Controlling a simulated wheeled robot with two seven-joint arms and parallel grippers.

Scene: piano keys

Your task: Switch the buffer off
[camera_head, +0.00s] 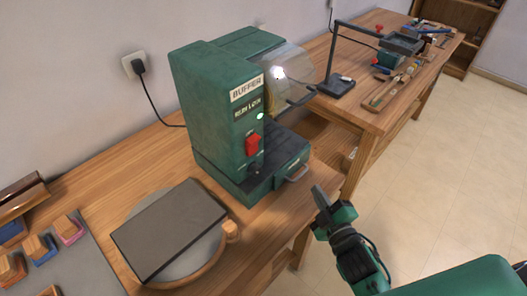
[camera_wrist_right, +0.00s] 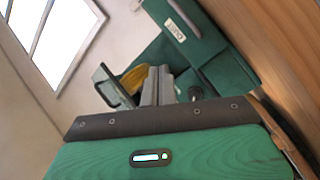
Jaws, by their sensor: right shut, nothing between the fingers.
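The green buffer (camera_head: 215,110) stands on the wooden bench with its labelled front towards the right. A red switch (camera_head: 253,145) sits on that front, below a small lit green lamp (camera_head: 260,116). A dark knob (camera_head: 254,170) is under the switch. My right gripper (camera_head: 319,194) is shut and empty, apart from the buffer, to the right of and lower than the switch in the head view. In the right wrist view, its fingers (camera_wrist_right: 157,84) are together, with part of the green buffer (camera_wrist_right: 235,65) behind them. The red switch cannot be made out there. My left gripper is not in view.
A dark flat slab (camera_head: 168,228) lies on a round wooden-rimmed plate in front of the buffer. A clear shield (camera_head: 287,75) covers the wheel side. A second bench with a black stand (camera_head: 336,84) and tools is behind. The tiled floor (camera_head: 430,165) at right is clear.

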